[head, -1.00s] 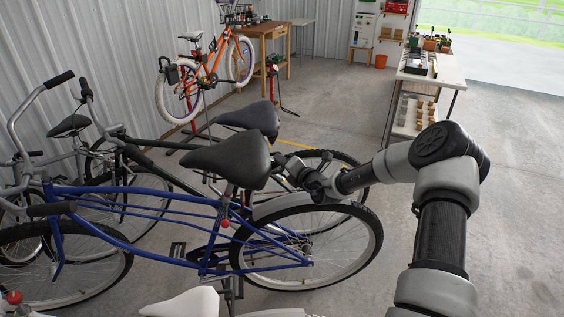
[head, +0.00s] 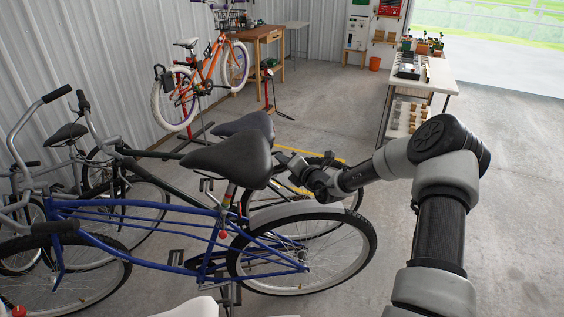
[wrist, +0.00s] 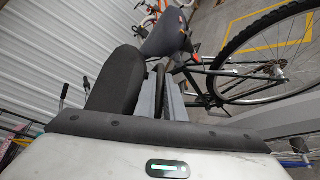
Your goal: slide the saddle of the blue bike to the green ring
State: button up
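The blue bike (head: 150,208) stands in front of me, with a dark saddle (head: 225,160) on its seat post (head: 228,198). A red part (head: 222,235) shows at the foot of the post. Coloured marks on the post just under the saddle are too small to read, and I cannot make out the green ring for sure. My gripper (head: 283,168) is at the saddle's rear end, at its height. In the wrist view the grey fingers (wrist: 165,97) are close together beside the black saddle (wrist: 116,82); the contact is partly hidden, but the saddle moves along with my gripper.
Another bike's saddle (head: 246,125) is close behind the blue bike's, also ahead of my fingers in the wrist view (wrist: 165,32). An orange bike (head: 205,72) hangs on a stand at the back. Open concrete floor (head: 340,100) lies beyond, with a white table (head: 430,72) at right.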

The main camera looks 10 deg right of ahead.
jog(key=o, duration=0.3)
jog(key=shift+w+d+r, duration=0.1)
jog(key=shift+r, duration=0.2)
jog(key=shift+o, duration=0.7)
jog(key=shift+f, duration=0.15)
jog(key=v, duration=1.7)
jog(key=shift+s, duration=0.3)
